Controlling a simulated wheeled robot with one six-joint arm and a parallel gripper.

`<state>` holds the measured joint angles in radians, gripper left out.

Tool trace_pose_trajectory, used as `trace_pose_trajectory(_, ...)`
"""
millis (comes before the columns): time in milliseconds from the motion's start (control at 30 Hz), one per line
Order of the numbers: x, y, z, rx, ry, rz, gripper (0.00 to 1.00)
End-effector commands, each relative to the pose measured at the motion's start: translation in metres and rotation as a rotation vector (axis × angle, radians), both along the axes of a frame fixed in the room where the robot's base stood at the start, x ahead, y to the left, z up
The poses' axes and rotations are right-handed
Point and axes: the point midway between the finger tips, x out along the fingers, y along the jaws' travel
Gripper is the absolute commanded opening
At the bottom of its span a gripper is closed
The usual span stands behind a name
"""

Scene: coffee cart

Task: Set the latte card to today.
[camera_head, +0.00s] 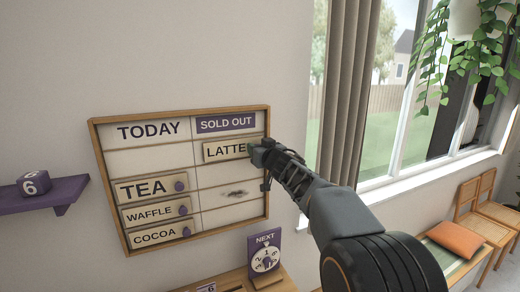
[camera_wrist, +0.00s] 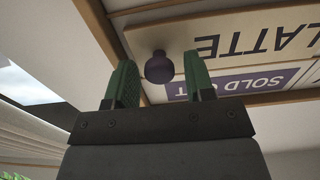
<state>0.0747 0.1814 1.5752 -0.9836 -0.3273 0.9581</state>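The LATTE card (camera_head: 225,151) is a cream plate in the top row of the SOLD OUT column on the wall board (camera_head: 182,111). The wrist view shows the card (camera_wrist: 235,40) upside down, with its purple knob (camera_wrist: 159,68). My gripper (camera_head: 259,150) is at the right end of the card and hides its last letter and knob in the head view. In the wrist view my gripper (camera_wrist: 160,78) is open, with one green finger on each side of the knob and gaps between. The TODAY header (camera_head: 148,130) has an empty slot (camera_head: 150,160) under it.
The TEA card (camera_head: 145,189), WAFFLE card (camera_head: 150,213) and COCOA card (camera_head: 154,235) sit in the TODAY column, with purple knobs. A purple shelf (camera_head: 60,192) is at left. A NEXT dial (camera_head: 265,258) stands below. A curtain (camera_head: 350,90) and window are at right.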

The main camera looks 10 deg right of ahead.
Motion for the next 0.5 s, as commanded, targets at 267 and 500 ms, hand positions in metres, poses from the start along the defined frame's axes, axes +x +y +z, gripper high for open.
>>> trace_pose_trajectory(267, -0.0002, 0.0000, 0.0000, 0.000, 0.000, 0.000, 0.22)
trace_pose_trajectory(500, -0.0002, 0.0001, 0.0000, 0.000, 0.000, 0.000, 0.00)
